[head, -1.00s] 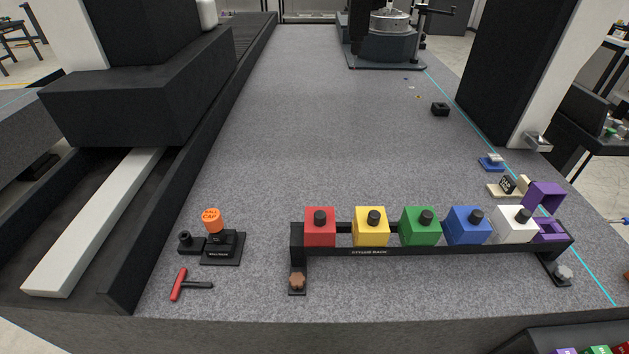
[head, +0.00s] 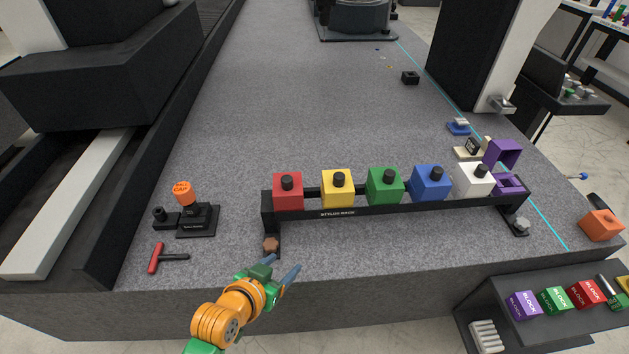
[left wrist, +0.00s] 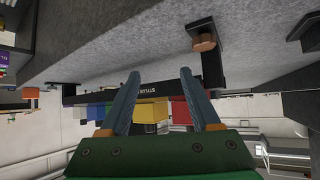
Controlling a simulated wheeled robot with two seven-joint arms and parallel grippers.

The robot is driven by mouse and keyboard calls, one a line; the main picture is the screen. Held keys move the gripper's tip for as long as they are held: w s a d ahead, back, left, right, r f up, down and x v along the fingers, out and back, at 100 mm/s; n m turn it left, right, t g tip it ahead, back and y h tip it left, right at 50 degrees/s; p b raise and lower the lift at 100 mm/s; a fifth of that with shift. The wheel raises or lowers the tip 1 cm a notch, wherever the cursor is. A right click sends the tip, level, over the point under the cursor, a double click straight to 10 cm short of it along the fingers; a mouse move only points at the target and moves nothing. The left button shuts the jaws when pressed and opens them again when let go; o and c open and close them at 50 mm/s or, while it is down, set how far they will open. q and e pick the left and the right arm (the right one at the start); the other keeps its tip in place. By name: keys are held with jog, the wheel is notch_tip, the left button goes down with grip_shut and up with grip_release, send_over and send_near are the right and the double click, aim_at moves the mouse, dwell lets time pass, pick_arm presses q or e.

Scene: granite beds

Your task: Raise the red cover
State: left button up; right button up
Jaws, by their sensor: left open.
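The red cover (head: 288,191) is a box-shaped cap with a black knob on top. It sits at the left end of the black stylus rack (head: 350,211), in a row with yellow, green, blue and white covers. My left gripper (head: 281,271) is in front of the rack's left foot, near the bed's front edge, below the red cover in the head view. Its fingers are apart with nothing between them. The left wrist view shows the open fingers (left wrist: 157,98), with part of the red cover (left wrist: 181,111) and the yellow cover (left wrist: 147,112) beyond. My right gripper is not in view.
A purple open frame (head: 502,154) stands at the rack's right end. An orange cap on a black stand (head: 197,221) and a red-handled tool (head: 156,258) lie left of the rack. A shelf of labelled blocks (head: 510,328) is at lower right.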

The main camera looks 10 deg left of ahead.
aim_at(284, 184)
pick_arm(q)
jog(key=w+a+r+t, duration=0.1)
jog(key=w+r+t, duration=0.1)
jog(key=w+r, duration=0.1)
jog(key=w+r+n+t+y, duration=0.1)
jog(key=w+r+t, duration=0.2)
jog(key=w+a+r+n+t, duration=0.1)
jog(key=w+r+t, duration=0.1)
jog(key=w+r, duration=0.1)
jog(key=shift+w+a+r+t+y, duration=0.2)
jog(key=shift+a+r+t+y, duration=0.1)
jog(key=shift+y, duration=0.1)
jog(key=w, duration=0.7)
jog(key=shift+d, duration=0.1)
grip_shut()
dwell(0.5)
